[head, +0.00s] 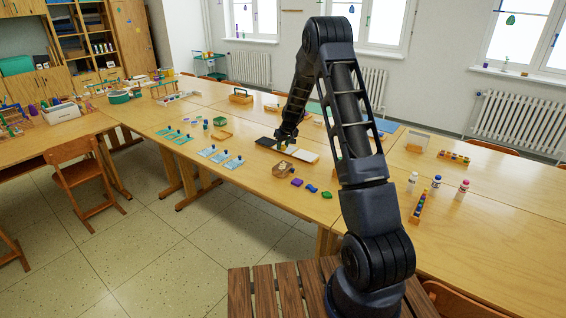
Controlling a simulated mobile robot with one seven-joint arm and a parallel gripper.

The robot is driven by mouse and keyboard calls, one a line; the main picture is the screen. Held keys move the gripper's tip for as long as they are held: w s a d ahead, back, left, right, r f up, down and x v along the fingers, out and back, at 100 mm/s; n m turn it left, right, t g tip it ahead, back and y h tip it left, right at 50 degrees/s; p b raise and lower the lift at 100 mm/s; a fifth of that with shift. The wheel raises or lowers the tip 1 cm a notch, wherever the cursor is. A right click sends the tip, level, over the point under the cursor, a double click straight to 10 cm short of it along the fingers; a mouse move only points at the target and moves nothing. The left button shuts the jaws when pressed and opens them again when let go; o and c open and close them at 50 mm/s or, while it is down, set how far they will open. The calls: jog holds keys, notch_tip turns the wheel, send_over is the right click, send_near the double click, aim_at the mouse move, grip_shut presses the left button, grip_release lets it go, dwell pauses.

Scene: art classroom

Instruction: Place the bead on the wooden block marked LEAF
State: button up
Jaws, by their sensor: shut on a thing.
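My gripper (286,138) is at the far end of my arm, pointing down low over the long wooden table, beside a dark tray (264,142) and a pale board (306,156). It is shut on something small. I take this to be the bead, but it is too small and too hidden by the fingers to make out. I cannot pick out the wooden block marked LEAF, as no lettering is readable at this distance.
Near the front edge lie a small wooden box (283,170) and purple (297,182), blue (311,188) and green (326,194) pieces. Light-blue cards with dark-blue knobs (220,156) lie to the left. Bottles (436,182) stand at right. Bare tabletop (255,180) lies between the cards and box.

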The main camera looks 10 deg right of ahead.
aim_at(282, 165)
jog(key=shift+f, duration=4.75)
jog(key=shift+f, duration=0.15)
jog(key=o, duration=0.9)
jog(key=shift+o, duration=0.2)
